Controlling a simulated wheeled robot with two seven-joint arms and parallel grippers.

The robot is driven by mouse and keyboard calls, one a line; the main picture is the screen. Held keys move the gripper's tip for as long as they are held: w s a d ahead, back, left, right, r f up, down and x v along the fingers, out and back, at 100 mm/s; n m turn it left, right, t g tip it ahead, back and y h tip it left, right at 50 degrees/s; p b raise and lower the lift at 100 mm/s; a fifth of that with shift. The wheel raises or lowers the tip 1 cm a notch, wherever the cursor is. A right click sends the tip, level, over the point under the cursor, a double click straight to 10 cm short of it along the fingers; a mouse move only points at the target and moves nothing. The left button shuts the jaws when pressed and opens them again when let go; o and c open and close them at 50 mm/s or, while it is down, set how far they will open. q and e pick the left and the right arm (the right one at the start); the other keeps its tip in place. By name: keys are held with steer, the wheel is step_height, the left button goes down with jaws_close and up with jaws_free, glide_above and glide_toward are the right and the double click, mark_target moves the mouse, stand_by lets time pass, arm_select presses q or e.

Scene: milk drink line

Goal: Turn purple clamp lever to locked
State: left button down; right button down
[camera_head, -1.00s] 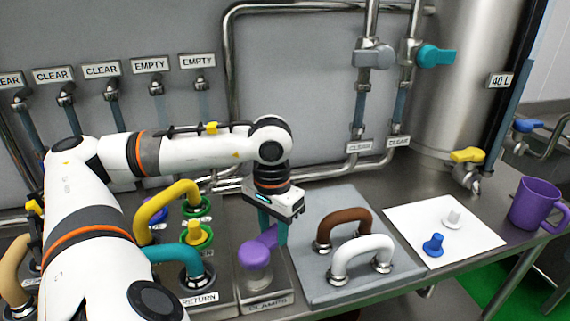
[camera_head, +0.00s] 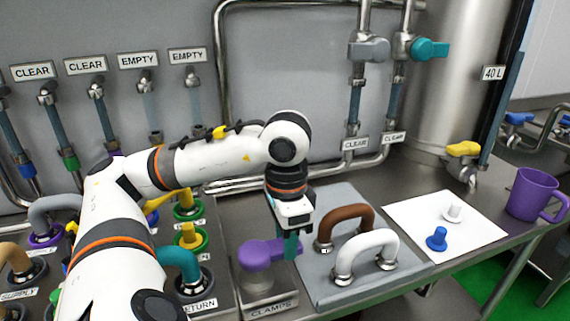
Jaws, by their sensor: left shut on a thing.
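The purple clamp lever (camera_head: 262,252) sits on a metal clamp base (camera_head: 265,283) above the CLAMPS label, in the lower middle of the head view. Its round hub is at the left and its handle points to the right. My left gripper (camera_head: 288,245) points down at the handle's right end, with teal fingers shut on the lever. The fingers partly hide the handle's tip. My right gripper does not show.
A grey mat (camera_head: 325,285) with a brown bent pipe (camera_head: 342,225) and a white bent pipe (camera_head: 365,256) lies just right of the lever. A white sheet (camera_head: 470,240) with a blue plug (camera_head: 437,239) and a purple mug (camera_head: 535,194) are farther right. Pipe ports crowd the left.

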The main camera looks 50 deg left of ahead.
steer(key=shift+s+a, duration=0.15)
arm_select(q)
steer(key=c, duration=1)
jaws_free()
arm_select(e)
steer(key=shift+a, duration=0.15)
arm_select(q)
steer(key=shift+o, duration=0.2)
steer(key=shift+r, duration=0.1)
steer(key=shift+r, duration=0.4)
step_height(320, 180, up, 11)
steer(key=p, duration=0.7)
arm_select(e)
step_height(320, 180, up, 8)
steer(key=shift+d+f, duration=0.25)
